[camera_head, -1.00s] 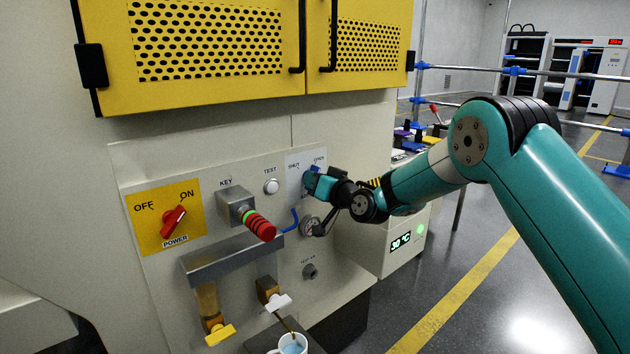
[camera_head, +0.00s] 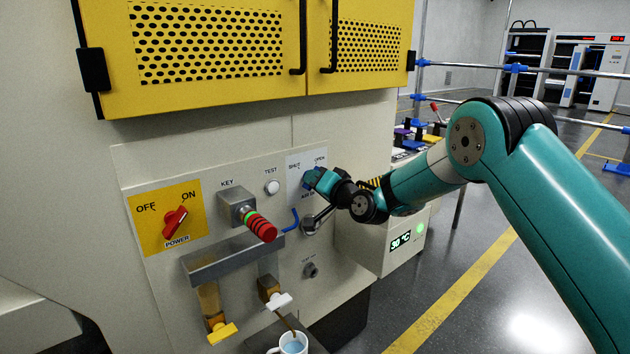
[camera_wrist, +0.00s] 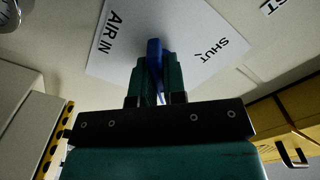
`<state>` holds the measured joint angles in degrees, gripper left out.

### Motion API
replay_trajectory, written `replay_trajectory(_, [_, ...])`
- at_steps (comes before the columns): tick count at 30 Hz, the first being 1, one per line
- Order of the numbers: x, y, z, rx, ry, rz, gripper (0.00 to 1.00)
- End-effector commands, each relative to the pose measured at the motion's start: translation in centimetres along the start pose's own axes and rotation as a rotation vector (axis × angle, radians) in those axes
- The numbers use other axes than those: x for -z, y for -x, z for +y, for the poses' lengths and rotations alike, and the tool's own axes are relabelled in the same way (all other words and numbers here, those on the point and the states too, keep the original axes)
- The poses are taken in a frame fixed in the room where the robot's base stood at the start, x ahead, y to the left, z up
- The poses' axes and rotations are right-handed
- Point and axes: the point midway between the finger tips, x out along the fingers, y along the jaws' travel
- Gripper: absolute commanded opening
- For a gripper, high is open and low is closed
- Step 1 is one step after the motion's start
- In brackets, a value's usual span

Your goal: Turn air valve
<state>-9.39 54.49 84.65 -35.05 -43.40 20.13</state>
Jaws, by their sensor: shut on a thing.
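The air valve has a blue handle (camera_wrist: 154,52) on a white plate (camera_wrist: 190,25) marked AIR IN and SHUT in the wrist view. The blue handle stands between my two teal fingers, and my gripper (camera_wrist: 157,80) is shut on it. In the head view my gripper (camera_head: 313,180) is at the same plate (camera_head: 294,176), below the SHUT and OPEN marks. There it covers most of the handle, so the handle's exact angle is hard to tell.
A red emergency knob (camera_head: 260,227) on a key box and a white TEST button (camera_head: 272,187) are left of my gripper. A shelf (camera_head: 232,256), taps and a cup (camera_head: 291,345) are lower down.

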Motion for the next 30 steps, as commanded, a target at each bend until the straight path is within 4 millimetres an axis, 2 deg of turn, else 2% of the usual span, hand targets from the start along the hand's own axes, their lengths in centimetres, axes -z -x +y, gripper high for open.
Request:
replay_trajectory(5, [0.2,0.1,0.1,-0.002,-0.001,0.005,0.00])
replay_trajectory(6, [0.2,0.1,0.1,-0.002,-0.001,0.005,0.14])
replay_trajectory(9, [0.2,0.0,0.1,-0.001,-0.001,0.004,0.37])
replay_trajectory(20, [0.0,0.4,0.0,0.000,0.000,0.000,0.37])
replay_trajectory(26, [0.1,3.4,0.1,-0.003,-0.003,0.001,0.37])
replay_trajectory(30, [-0.1,7.1,0.4,-0.005,-0.004,0.001,0.37])
